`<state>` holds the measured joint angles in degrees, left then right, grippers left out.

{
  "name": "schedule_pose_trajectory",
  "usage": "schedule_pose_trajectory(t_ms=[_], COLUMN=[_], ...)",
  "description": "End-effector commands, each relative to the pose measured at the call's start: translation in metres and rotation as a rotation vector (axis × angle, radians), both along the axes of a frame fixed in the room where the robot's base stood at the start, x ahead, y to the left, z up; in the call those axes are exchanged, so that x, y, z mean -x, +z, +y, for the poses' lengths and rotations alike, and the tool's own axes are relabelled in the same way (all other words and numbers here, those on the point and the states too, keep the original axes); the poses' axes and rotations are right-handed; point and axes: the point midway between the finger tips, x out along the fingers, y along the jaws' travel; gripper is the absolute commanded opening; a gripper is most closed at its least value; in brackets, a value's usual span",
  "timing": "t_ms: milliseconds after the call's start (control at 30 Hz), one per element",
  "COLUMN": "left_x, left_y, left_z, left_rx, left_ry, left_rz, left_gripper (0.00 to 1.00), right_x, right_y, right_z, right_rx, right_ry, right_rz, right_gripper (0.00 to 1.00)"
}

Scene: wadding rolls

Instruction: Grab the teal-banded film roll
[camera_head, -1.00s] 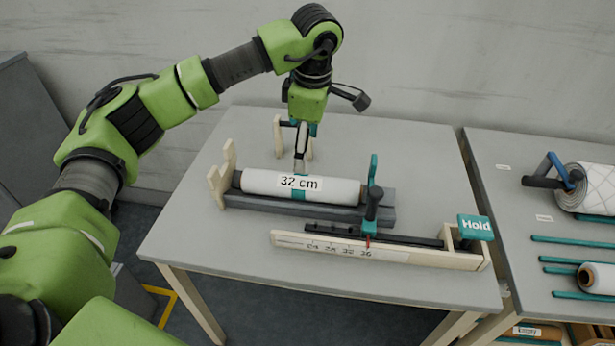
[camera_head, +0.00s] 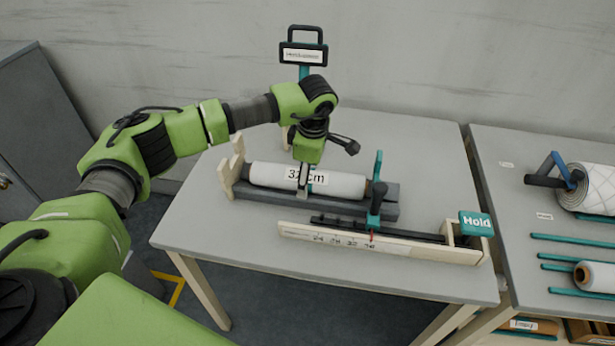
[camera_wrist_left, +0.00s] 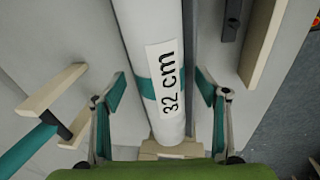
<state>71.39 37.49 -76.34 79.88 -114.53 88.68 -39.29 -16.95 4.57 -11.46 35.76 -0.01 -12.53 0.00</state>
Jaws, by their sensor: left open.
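The white film roll (camera_head: 340,184) with a teal band and a "32 cm" label lies in its dark grey cradle (camera_head: 385,207) on the table. My left gripper (camera_head: 305,184) points down over the roll at the label and hides part of it. In the left wrist view the roll (camera_wrist_left: 153,30) runs between the two open fingers (camera_wrist_left: 160,95), one on each side. The teal band lies between the fingertips. My right gripper is not in view.
A measuring rail (camera_head: 380,242) with a number scale and a teal "Hold" sign (camera_head: 475,223) stands in front of the cradle. A teal-and-black stand (camera_head: 303,52) rises behind the arm. A second table (camera_head: 520,205) with other rolls is at right.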

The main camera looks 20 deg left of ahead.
Motion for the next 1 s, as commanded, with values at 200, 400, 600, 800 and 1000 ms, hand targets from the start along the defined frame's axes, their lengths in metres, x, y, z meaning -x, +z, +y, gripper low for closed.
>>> schedule_pose_trajectory(t_ms=[200,400,600,800,1000], left_x=[-0.001,-0.001,-0.002,-0.002,-0.003], left_y=[-0.006,-0.006,-0.004,-0.002,0.022], left_z=[0.001,0.001,0.0,0.001,0.001], left_rx=[0.0,0.0,0.001,0.001,0.001], left_ry=[-0.001,-0.001,-0.001,-0.001,-0.001], left_rz=[-0.002,-0.002,-0.005,-0.006,-0.009], left_gripper=[0.67,0.39,0.02,0.02,0.0], right_x=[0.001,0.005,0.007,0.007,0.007], right_y=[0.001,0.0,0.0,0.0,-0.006], right_z=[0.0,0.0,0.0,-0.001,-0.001], right_rx=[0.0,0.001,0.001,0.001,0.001], right_ry=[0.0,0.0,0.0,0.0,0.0], right_rz=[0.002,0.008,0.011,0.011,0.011], right_gripper=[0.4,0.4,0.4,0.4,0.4])
